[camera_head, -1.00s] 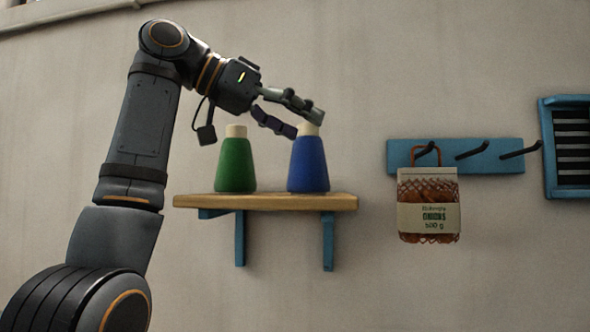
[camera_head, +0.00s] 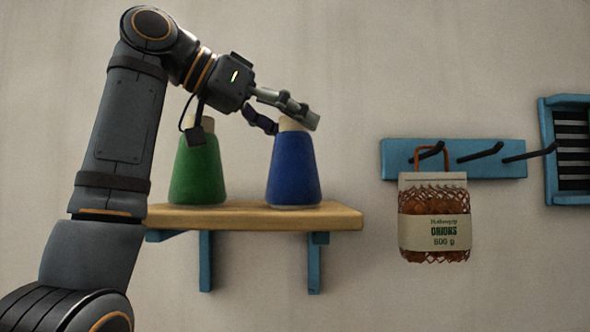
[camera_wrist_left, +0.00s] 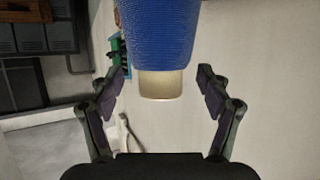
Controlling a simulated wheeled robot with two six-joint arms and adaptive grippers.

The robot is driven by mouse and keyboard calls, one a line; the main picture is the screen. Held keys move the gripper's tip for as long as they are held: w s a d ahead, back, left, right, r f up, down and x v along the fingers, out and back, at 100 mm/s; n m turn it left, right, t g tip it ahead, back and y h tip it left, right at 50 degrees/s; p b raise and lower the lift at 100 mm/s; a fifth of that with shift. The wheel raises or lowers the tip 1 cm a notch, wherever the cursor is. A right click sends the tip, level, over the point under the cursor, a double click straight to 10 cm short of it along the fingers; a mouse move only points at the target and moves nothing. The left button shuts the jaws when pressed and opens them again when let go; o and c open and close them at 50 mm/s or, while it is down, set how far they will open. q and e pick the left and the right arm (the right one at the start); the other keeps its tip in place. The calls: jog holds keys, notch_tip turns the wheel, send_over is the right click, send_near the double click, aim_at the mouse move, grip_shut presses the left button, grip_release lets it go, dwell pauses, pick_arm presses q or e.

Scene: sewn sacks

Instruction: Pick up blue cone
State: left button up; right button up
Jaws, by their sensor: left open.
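The blue cone (camera_head: 294,170) stands upright on the right part of a wooden shelf (camera_head: 335,217), with a pale tip on top. My left gripper (camera_head: 292,122) is open at the cone's upper end, its fingers near the pale tip. In the left wrist view, the blue cone (camera_wrist_left: 158,35) and its pale tip (camera_wrist_left: 161,84) lie between the two spread fingers of my left gripper (camera_wrist_left: 163,78), with visible gaps on both sides. My right gripper is not in view.
A green cone (camera_head: 195,170) stands on the shelf left of the blue one, under my left wrist. To the right, a blue hook rail (camera_head: 385,160) carries a net bag of onions (camera_head: 435,225). A blue slatted frame (camera_head: 548,150) is at the far right.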

aim_at(312, 139)
pick_arm(q)
jog(key=shift+w+d+f+p, duration=0.3)
jog(key=shift+w+d+p, duration=0.2)
jog(key=shift+w+p, duration=0.25)
jog(key=shift+w+d+f+p, duration=0.15)
jog(key=shift+d+f+p, duration=0.1)
jog(key=shift+d, duration=0.3)
jog(key=shift+w+d+f+p, duration=0.1)
jog(key=shift+d+f+p, duration=0.1)
jog(key=shift+d, duration=0.35)
jog(key=shift+d+f, duration=0.15)
jog(key=shift+d, duration=0.2)
jog(key=shift+w+d, duration=0.1)
jog(key=shift+f, duration=0.1)
jog(key=shift+c, duration=1)
jog(key=shift+a, duration=0.4)
jog(key=c, duration=0.5)
jog(key=shift+d, duration=0.2)
jog(key=c, duration=0.7)
grip_shut()
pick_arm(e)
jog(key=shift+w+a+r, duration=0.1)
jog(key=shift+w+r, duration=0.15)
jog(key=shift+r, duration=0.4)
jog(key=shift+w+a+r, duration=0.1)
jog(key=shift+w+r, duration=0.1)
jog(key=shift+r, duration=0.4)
